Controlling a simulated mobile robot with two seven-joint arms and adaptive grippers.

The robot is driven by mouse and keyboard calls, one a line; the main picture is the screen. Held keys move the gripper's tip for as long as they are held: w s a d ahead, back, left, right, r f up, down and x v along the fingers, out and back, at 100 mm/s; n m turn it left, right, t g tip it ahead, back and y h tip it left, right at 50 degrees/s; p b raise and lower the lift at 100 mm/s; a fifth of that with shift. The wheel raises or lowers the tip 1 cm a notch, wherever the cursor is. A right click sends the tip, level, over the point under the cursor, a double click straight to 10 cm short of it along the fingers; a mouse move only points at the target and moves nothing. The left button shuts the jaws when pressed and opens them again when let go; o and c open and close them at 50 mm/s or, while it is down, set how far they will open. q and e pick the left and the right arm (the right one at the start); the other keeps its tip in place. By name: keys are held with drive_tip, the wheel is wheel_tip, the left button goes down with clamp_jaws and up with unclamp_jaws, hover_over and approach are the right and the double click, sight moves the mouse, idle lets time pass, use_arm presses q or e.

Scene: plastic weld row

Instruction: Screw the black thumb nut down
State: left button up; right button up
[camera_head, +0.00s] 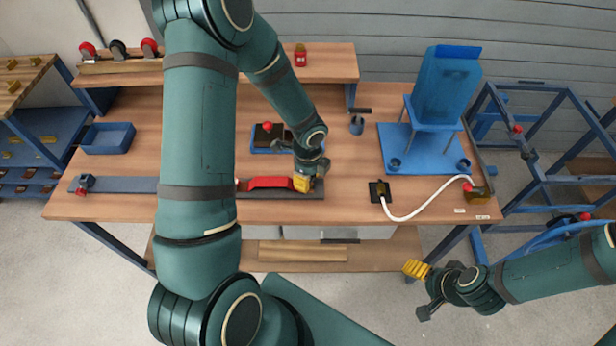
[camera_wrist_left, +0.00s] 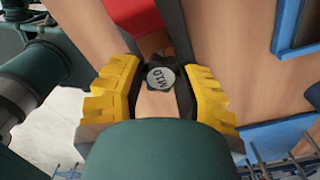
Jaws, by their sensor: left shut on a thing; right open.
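The black thumb nut (camera_wrist_left: 160,77), a lobed knob with a pale cap lettered "M10", sits between the yellow fingers of my left gripper (camera_wrist_left: 161,93) in the left wrist view. The gripper is shut on it. In the head view my left gripper (camera_head: 307,183) is at the right end of the red bar (camera_head: 268,183), which lies on a dark base strip (camera_head: 270,194) near the table's front edge; the nut is hidden there. The nut's thread and seating cannot be seen. My right gripper (camera_head: 420,286) is open and empty, in front of the table at lower right.
A blue stand (camera_head: 445,90) is at the back right of the wooden table (camera_head: 350,180). A white hose (camera_head: 420,211) runs from a black plate (camera_head: 380,190) to the right edge. A blue tray (camera_head: 107,138) is at left. A blue tray with a red knob (camera_head: 267,126) is behind the bar.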

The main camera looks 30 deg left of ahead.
use_arm(q)
drive_tip(key=shift+f+b, duration=0.75)
drive_tip(key=shift+f, duration=0.15)
use_arm(e)
drive_tip(key=shift+f, duration=0.8)
idle(0.7)
use_arm(q)
drive_tip(key=m+p, duration=0.2)
drive_tip(key=m, duration=0.1)
drive_tip(key=m+p, duration=0.3)
drive_tip(key=m, duration=0.1)
drive_tip(key=shift+s+a+r, duration=0.1)
drive_tip(key=shift+s+r, duration=0.05)
drive_tip(key=shift+r, duration=0.05)
drive_tip(key=shift+c, duration=0.3)
drive_tip(key=m+p, duration=0.3)
drive_tip(key=m, duration=0.2)
drive_tip(key=m+p, duration=0.4)
drive_tip(key=m, duration=0.1)
drive_tip(key=shift+a+m, duration=0.2)
drive_tip(key=shift+m, duration=0.6)
drive_tip(key=shift+f+m, duration=0.2)
drive_tip(key=shift+m, duration=0.2)
drive_tip(key=shift+c, duration=0.5)
use_arm(e)
wheel_tip(320, 180, up, 13)
drive_tip(key=shift+d+r, duration=0.15)
drive_tip(key=shift+d, duration=0.05)
